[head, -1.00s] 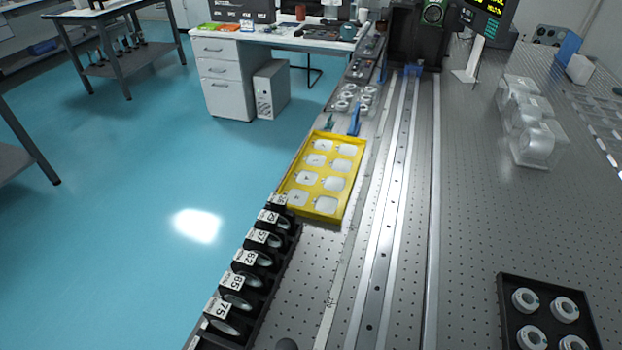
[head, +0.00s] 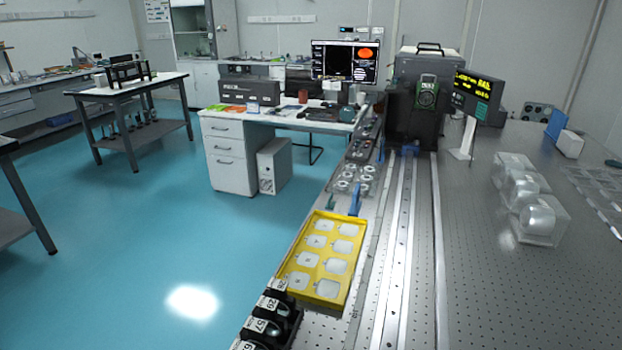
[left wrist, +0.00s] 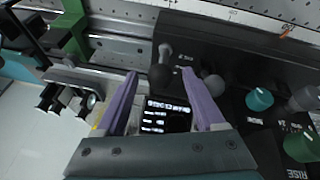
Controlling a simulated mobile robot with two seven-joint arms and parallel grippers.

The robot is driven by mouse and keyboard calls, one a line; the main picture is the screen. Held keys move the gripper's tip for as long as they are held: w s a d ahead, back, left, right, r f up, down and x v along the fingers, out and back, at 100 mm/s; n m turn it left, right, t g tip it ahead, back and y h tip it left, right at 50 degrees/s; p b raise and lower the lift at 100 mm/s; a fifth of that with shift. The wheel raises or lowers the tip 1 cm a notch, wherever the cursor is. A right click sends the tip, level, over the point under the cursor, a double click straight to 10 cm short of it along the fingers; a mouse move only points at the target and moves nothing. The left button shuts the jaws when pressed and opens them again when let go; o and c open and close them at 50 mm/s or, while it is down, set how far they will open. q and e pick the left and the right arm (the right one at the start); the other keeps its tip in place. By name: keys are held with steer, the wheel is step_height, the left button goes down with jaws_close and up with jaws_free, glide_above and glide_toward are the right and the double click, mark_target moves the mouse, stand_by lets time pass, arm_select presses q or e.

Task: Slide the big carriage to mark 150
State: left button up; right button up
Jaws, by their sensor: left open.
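In the head view the long silver rail (head: 398,240) runs away from me to a dark instrument. No big carriage is recognisable on its visible stretch. In the left wrist view my left gripper (left wrist: 158,74) is open, its two purple fingers apart. A grey knob on a post (left wrist: 164,52) stands between and just beyond the fingertips. A dark labelled body (left wrist: 225,60) lies beside a slotted metal rail (left wrist: 120,48); I cannot tell whether it is the big carriage. A scale strip (left wrist: 235,14) with an orange mark runs along the top. My right gripper is in neither view.
A yellow tray (head: 309,289) and black lens holders (head: 266,326) line the rail's left side. Clear boxes (head: 535,215) stand on the right of the table. In the wrist view, teal (left wrist: 260,98) and green (left wrist: 302,146) knobs and a green block (left wrist: 68,36) are close by.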

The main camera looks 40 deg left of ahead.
arm_select(q)
steer(key=p+v, duration=0.2)
steer(key=v, duration=0.7)
steer(key=shift+r+p, duration=0.25)
steer(key=shift+p, duration=0.05)
steer(key=shift+a, duration=0.15)
